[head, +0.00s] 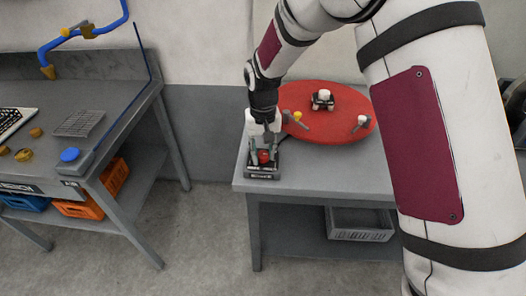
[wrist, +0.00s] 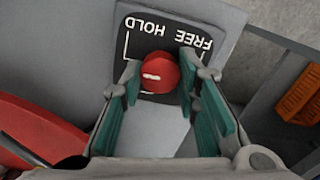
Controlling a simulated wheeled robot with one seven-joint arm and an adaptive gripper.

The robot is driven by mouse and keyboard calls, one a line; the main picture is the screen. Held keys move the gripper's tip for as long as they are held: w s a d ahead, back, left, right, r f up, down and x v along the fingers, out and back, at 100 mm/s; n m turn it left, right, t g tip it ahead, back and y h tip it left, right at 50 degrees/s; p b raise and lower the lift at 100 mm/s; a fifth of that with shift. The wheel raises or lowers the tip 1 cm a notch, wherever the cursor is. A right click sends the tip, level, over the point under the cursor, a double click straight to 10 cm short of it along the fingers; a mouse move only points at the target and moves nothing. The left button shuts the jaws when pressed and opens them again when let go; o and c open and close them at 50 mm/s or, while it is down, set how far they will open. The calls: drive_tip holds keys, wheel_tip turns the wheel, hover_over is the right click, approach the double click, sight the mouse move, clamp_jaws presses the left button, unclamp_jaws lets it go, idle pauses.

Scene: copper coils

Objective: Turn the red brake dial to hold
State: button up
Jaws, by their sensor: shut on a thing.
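The red brake dial (wrist: 158,72) sits on a dark plate (wrist: 135,48) lettered HOLD and FREE, which reads upside down in the wrist view. HOLD is at the left of the lettering and FREE at the right. A short white mark on the dial lies nearly level, on its left half. My gripper (wrist: 157,88) has its teal fingers on both sides of the dial and is shut on it. In the head view the dial (head: 264,156) shows between the fingers of my gripper (head: 263,153), on a small dark box at the table's front left corner.
A red round disc (head: 325,128) with small fittings lies on the grey table (head: 310,187) just behind and right of the dial. A workbench (head: 110,110) with a blue knob (head: 70,155) and orange crates stands at left. Open floor lies between them.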

sight(263, 154)
drive_tip(key=shift+m, duration=0.5)
drive_tip(key=o, duration=1.2)
drive_tip(key=shift+r, duration=0.15)
wheel_tip(263, 154, up, 12)
drive_tip(key=shift+f, duration=0.1)
